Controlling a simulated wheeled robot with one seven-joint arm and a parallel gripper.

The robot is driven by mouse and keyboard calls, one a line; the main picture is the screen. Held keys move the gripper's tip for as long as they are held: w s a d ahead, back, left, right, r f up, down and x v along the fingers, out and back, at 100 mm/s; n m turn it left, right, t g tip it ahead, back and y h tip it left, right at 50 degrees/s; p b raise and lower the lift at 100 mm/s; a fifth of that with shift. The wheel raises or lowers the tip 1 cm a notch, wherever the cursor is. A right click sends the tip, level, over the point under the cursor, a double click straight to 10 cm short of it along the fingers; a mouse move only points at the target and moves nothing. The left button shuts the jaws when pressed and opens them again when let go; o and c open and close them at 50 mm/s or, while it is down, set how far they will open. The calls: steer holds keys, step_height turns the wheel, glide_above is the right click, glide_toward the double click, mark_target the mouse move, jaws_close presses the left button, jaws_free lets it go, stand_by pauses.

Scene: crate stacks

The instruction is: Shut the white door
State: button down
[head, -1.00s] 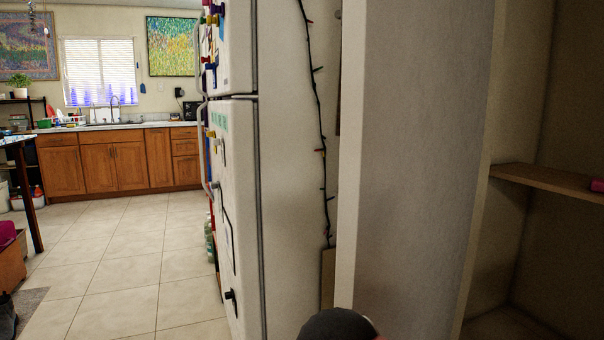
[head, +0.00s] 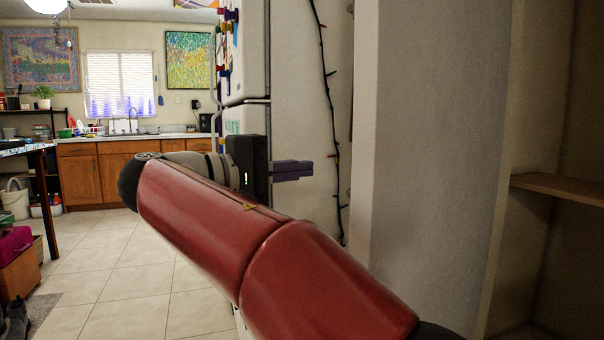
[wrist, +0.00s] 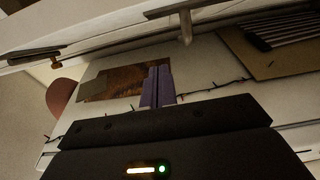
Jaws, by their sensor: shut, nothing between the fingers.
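My gripper (head: 308,170) is shut and empty, its purple fingers together and pointing right in front of the white fridge side. In the wrist view my gripper (wrist: 158,70) also shows with its fingers together, over a pale surface. A pale upright panel (head: 425,150) stands right of the fridge; I cannot tell whether it is the white door or a wall end. The white fridge (head: 300,95) has its own door fronts on its left side, partly hidden by my arm. In the wrist view a metal handle-like bar (wrist: 184,15) shows near the top.
A dark light string (head: 328,100) hangs beside the fridge. An alcove with a wooden shelf (head: 560,186) is at the right. Wooden cabinets (head: 78,172) and a table (head: 30,150) stand further back at the left. The tiled floor (head: 110,270) is mostly clear.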

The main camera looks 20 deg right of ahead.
mark_target(352, 169)
steer(key=shift+s+d, duration=0.35)
steer(key=shift+d, duration=1.05)
steer(key=shift+s+d, duration=0.35)
steer(key=shift+d, duration=1.1)
steer(key=shift+s+d, duration=0.35)
steer(key=shift+d, duration=1.05)
steer(key=shift+b, duration=0.3)
